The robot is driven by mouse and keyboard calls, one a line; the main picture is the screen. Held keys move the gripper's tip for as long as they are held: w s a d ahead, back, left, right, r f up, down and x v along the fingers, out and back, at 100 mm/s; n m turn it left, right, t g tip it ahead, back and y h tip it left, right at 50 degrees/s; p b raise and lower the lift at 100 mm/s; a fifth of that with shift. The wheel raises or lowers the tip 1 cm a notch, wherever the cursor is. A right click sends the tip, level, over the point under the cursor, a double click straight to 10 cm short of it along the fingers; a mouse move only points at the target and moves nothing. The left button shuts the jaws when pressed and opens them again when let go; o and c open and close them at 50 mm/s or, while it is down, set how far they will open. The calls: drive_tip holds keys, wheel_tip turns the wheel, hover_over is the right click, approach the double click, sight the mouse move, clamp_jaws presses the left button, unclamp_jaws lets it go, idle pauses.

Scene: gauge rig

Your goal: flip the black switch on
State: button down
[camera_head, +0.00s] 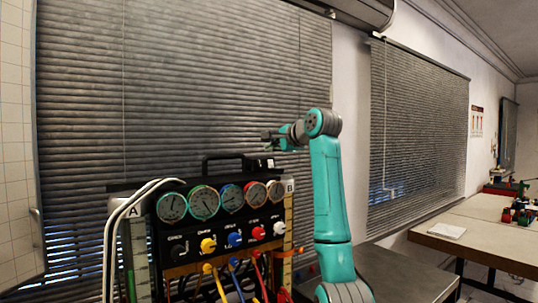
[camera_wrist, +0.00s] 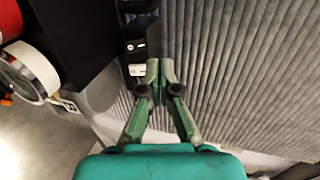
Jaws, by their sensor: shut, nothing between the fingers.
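A small black switch box (camera_head: 260,163) with a white mark sits at the top right of the gauge rig in the head view. In the wrist view it appears to be the black housing (camera_wrist: 139,28) just ahead and left of the fingertips. What looks like a black switch (camera_wrist: 135,46) with a small white mark is on it; its position is too small to tell. My gripper (camera_wrist: 160,66) is shut and empty, its fingertips close together beside the housing. I cannot tell whether they touch it. In the head view my gripper (camera_head: 268,140) is above the switch box.
The rig has a row of round gauges (camera_head: 205,202), coloured knobs (camera_head: 235,239) and hoses below. White hoses (camera_head: 122,225) curve over its left side. A black carry handle (camera_head: 222,160) rises behind the gauges. Window blinds (camera_head: 180,80) stand behind. A table (camera_head: 480,235) is at right.

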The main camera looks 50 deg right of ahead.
drive_tip(key=s+a+r, duration=0.1)
drive_tip(key=s+r, duration=0.3)
drive_tip(key=s, duration=0.1)
drive_tip(key=shift+s+a, duration=0.15)
drive_tip(key=shift+a, duration=0.1)
idle(0.5)
